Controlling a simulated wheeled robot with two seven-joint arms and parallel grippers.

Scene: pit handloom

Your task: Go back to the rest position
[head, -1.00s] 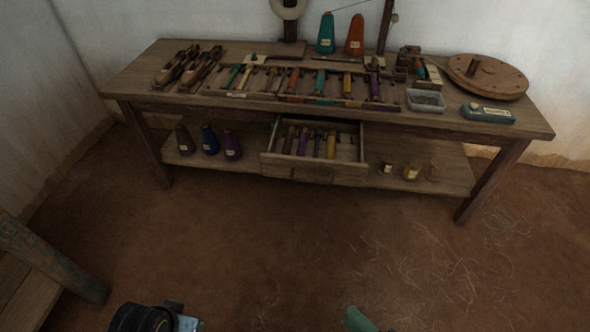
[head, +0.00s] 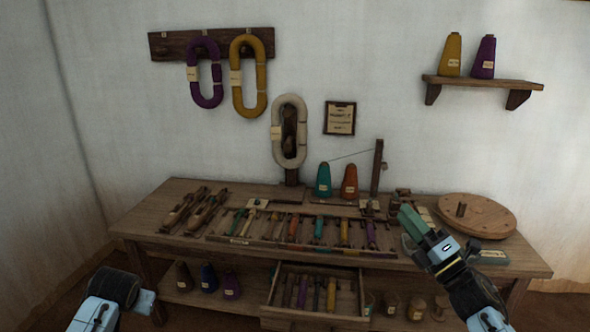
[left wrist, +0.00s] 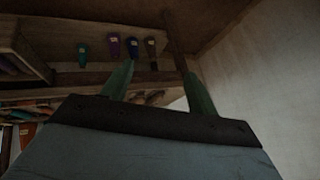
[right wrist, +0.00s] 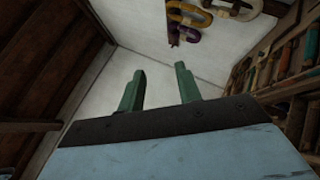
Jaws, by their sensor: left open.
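My right gripper (head: 412,222) is up in front of the right part of the wooden workbench in the head view, its green fingers pointing up and to the left. In the right wrist view its two fingers (right wrist: 158,84) stand apart with nothing between them. My left arm shows at the lower left of the head view; its fingers are hidden there. In the left wrist view the left gripper's green fingers (left wrist: 160,86) are apart and empty, with the bench's lower shelf and cones beyond them.
The bench (head: 150,215) bears shuttles (head: 195,210), a tray of bobbins (head: 285,245), cones and a round wooden disc (head: 478,215). Its drawer (head: 315,317) stands open. Yarn hanks (head: 248,75) and a small shelf (head: 482,82) are on the wall behind.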

